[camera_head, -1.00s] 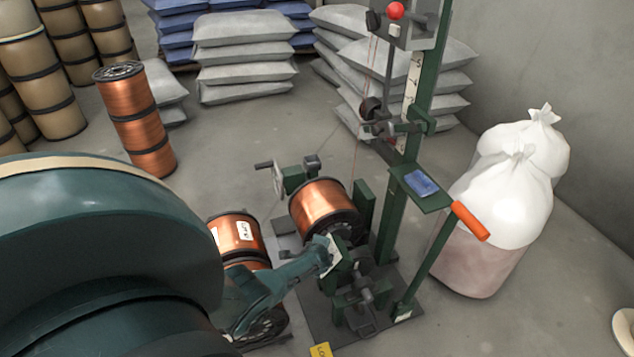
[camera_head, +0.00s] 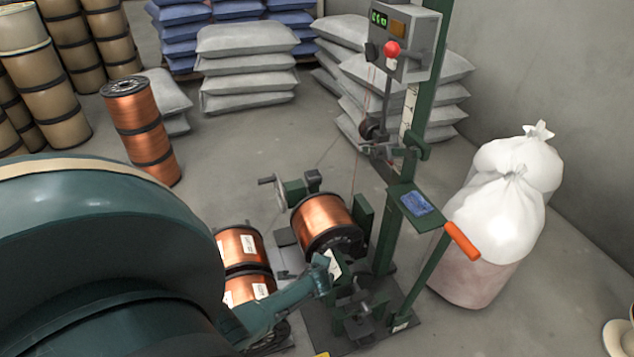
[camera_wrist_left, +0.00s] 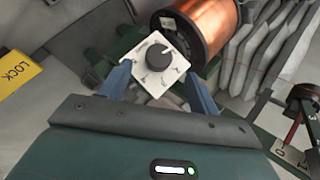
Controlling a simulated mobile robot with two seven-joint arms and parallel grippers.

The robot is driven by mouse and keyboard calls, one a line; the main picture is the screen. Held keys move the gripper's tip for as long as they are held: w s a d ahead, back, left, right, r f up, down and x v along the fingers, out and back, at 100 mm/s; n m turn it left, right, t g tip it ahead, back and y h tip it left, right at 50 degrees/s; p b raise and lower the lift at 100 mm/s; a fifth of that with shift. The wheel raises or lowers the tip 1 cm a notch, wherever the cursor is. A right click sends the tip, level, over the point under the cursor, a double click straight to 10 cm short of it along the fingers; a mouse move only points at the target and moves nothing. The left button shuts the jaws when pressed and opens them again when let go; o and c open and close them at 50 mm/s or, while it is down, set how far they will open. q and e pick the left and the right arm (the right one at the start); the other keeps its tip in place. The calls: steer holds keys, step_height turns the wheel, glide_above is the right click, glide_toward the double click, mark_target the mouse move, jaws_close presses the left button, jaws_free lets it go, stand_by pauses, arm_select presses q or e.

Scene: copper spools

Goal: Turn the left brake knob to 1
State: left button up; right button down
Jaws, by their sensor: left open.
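The left brake knob (camera_wrist_left: 157,59) is a dark round knob on a white square plate (camera_wrist_left: 153,82) with dark marks, seen in the left wrist view. I cannot read its setting clearly. My left gripper (camera_wrist_left: 158,73) is open, with one blue-green finger on each side of the plate. The knob lies between and slightly beyond the fingertips; I cannot tell whether they touch it. In the head view my left gripper (camera_head: 326,272) is beside the copper spool (camera_head: 325,220) on the green stand, with a sliver of the white plate (camera_head: 334,265) showing. My right gripper is out of view.
A yellow LOCK tag (camera_wrist_left: 18,72) is at left in the wrist view, and a scale with a red pointer (camera_wrist_left: 292,130) at right. In the head view, a green post (camera_head: 385,240) carries a control box (camera_head: 405,40). Two spools lie left of the stand; white sacks (camera_head: 505,200) stand right.

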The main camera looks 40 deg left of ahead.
arm_select(q)
steer(key=p+v, duration=0.2)
steer(key=v, duration=0.2)
steer(key=shift+s+d+r, duration=0.15)
steer(key=shift+d+r, duration=0.05)
steer(key=shift+r, duration=0.15)
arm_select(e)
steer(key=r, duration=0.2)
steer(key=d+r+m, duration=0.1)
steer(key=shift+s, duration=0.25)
